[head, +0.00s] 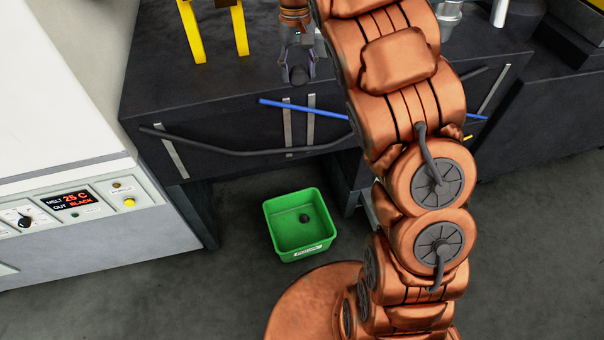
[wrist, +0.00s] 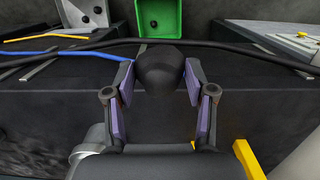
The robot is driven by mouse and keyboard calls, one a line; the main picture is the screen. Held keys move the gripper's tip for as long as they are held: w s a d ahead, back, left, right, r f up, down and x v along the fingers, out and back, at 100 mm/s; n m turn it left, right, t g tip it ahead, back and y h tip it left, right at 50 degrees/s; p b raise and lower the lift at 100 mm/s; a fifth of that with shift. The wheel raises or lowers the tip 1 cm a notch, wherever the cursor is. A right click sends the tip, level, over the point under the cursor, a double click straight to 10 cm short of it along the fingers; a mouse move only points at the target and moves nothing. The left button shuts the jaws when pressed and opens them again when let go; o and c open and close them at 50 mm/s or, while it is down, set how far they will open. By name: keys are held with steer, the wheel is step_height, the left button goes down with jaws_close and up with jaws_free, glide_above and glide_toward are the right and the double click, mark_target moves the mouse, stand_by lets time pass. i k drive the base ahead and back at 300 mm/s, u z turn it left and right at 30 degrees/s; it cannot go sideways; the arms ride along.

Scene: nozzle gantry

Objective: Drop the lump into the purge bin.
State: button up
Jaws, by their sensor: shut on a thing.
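My gripper (head: 298,72) is over the dark bench top near its front edge. In the wrist view its two purple-padded fingers (wrist: 160,78) are shut on a dark, rounded lump (wrist: 162,66), which sits between the fingertips. The green purge bin (head: 272,232) stands upright on the floor in front of the bench, below and apart from my gripper. It also shows at the top of the wrist view (wrist: 172,20), beyond the held lump. Another small dark lump (head: 304,218) lies inside the bin. The far part of the bin is cut off in the wrist view.
A yellow stand (head: 192,35) is on the bench top. A white machine with a control panel (head: 75,205) is at left. The floor around the bin is clear.

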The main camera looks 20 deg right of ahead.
mark_target(302, 229)
steer(key=u, duration=2.7)
steer(key=i, duration=0.35)
steer(key=z, duration=2.1)
